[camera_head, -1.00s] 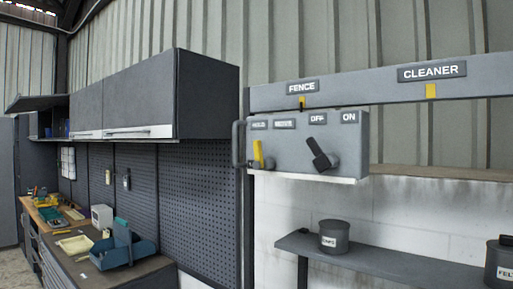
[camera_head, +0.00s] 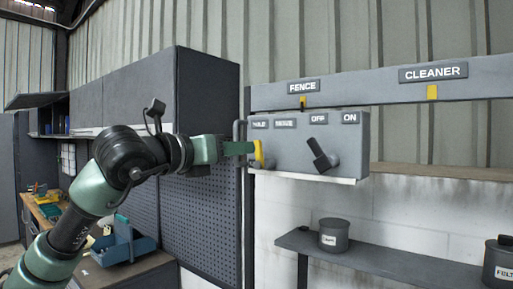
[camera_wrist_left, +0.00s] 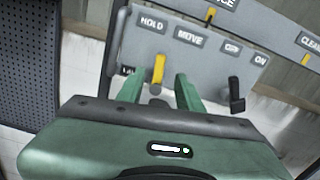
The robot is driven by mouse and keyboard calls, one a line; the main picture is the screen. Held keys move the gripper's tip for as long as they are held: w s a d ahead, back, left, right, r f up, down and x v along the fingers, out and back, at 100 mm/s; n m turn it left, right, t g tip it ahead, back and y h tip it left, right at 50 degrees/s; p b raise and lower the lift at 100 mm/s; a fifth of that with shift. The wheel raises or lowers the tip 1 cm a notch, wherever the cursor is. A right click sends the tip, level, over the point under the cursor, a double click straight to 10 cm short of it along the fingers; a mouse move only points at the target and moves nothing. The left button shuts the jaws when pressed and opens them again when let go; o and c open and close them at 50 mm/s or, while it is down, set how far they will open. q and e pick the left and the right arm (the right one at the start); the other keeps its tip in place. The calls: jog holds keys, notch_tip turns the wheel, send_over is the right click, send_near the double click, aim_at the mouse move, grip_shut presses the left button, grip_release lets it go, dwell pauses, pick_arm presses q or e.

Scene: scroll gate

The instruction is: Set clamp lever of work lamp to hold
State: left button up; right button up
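The yellow lever (camera_head: 258,153) is on the left part of a grey control box (camera_head: 290,155), below the HOLD (camera_head: 259,124) and MOVE (camera_head: 284,123) labels. It leans toward the HOLD side. My left gripper (camera_head: 247,148) reaches in from the left at the lever; its fingertips overlap it in the head view. In the left wrist view the two green fingers (camera_wrist_left: 158,92) are apart, with the yellow lever (camera_wrist_left: 158,69) showing between them. I cannot tell whether either finger touches it. My right gripper is out of view.
A black lever (camera_head: 322,155) sits to the right on the same box, tilted toward OFF (camera_head: 318,118). A vertical bar handle (camera_head: 239,143) stands at the box's left edge. Below is a shelf (camera_head: 375,262) with a tin (camera_head: 334,236). Wall cabinets (camera_head: 205,95) hang behind my left arm.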

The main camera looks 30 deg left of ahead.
aim_at(258, 148)
pick_arm(q)
jog(key=w+p, duration=0.1)
jog(key=w, duration=0.1)
jog(key=w+p, duration=0.1)
jog(key=w, duration=0.2)
jog(key=w+p, duration=0.2)
jog(key=w, duration=0.1)
jog(key=shift+d, duration=0.25)
jog(key=shift+c, duration=0.3)
